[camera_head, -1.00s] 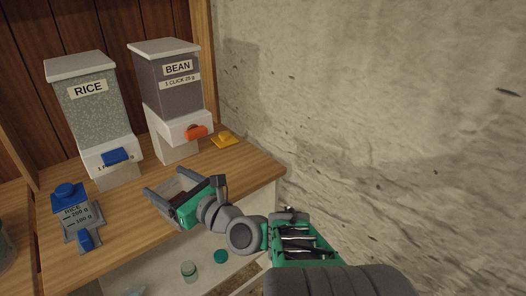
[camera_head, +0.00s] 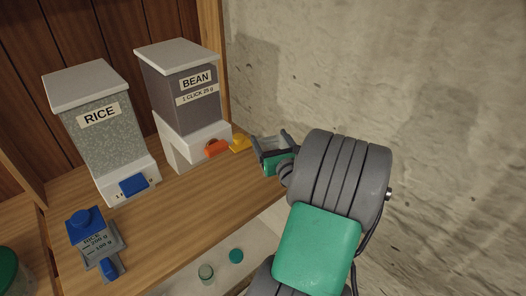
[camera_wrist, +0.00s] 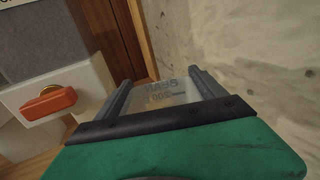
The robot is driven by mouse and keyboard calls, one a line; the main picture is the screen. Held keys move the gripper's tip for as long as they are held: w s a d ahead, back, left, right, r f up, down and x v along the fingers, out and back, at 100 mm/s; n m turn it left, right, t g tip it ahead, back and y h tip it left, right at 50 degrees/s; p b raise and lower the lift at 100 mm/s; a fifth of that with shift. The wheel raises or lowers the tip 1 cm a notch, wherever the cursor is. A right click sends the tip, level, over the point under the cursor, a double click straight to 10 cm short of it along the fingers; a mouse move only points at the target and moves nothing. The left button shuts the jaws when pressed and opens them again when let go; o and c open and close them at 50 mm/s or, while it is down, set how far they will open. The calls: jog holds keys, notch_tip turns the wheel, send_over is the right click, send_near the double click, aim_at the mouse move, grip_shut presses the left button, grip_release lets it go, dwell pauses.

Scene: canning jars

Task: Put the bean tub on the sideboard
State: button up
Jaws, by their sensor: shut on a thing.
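My gripper (camera_head: 269,142) is at the right end of the wooden counter, beside the bean dispenser's orange lever and close to the wall. In the wrist view my gripper (camera_wrist: 160,88) is shut on the bean tub (camera_wrist: 163,94). The tub is clear, with BEAN and 200 marked on it, and sits between the two fingers. What is in it and its underside cannot be made out. In the head view my gripper largely hides it. I cannot tell which surface is the sideboard.
The bean dispenser (camera_head: 180,86) and rice dispenser (camera_head: 104,122) stand on the wooden counter (camera_head: 190,205). A yellow piece (camera_head: 240,143) is just left of my gripper. A jar (camera_head: 206,273) and green lid (camera_head: 236,256) are lower down.

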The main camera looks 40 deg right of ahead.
aim_at(268, 149)
jog(key=shift+w+d+f+b, duration=0.3)
jog(key=shift+w+d+f, duration=0.45)
jog(key=shift+f, duration=0.85)
jog(key=shift+w+d+f+b, duration=0.4)
jog(key=shift+w+f, duration=0.6)
jog(key=shift+f, duration=0.55)
jog(key=shift+w+d+f+b, duration=0.25)
jog(key=shift+w+d+f, duration=0.5)
jog(key=shift+f, duration=0.85)
jog(key=shift+w+a, duration=0.1)
jog(key=shift+a, duration=0.05)
jog(key=shift+f, duration=0.2)
jog(key=o, duration=2)
jog(key=shift+r, duration=0.35)
jog(key=b+v, duration=0.1)
jog(key=v, duration=1.1)
jog(key=shift+f, duration=0.15)
